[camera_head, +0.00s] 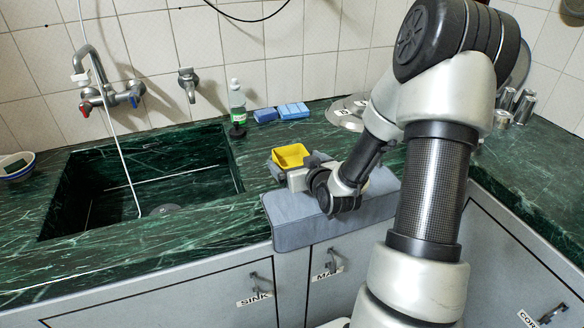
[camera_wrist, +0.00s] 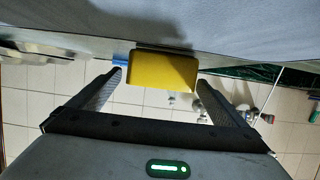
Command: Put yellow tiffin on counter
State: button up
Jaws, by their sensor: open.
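The yellow tiffin (camera_head: 290,155) is a small open-topped box near the grey cloth on the green counter (camera_head: 350,137), right of the sink. It also shows in the wrist view (camera_wrist: 160,72), close ahead of my gripper. My gripper (camera_wrist: 159,80) is open, with one finger to each side of the tiffin and visible gaps between. In the head view my gripper (camera_head: 296,167) is low over the cloth at the tiffin, partly hiding it. I cannot tell whether the tiffin's base rests on cloth or counter.
A grey cloth (camera_head: 318,218) hangs over the counter's front edge. The sink (camera_head: 140,185) is open on the left. A green bottle (camera_head: 237,108) and blue sponges (camera_head: 292,110) stand behind. Steel plates and cups (camera_head: 524,107) are at the back right.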

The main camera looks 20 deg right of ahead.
aim_at(287, 154)
jog(key=x, duration=0.3)
jog(key=shift+w+f, duration=0.1)
jog(key=shift+w, duration=0.15)
jog(key=shift+c, duration=0.2)
jog(key=c, duration=1.2)
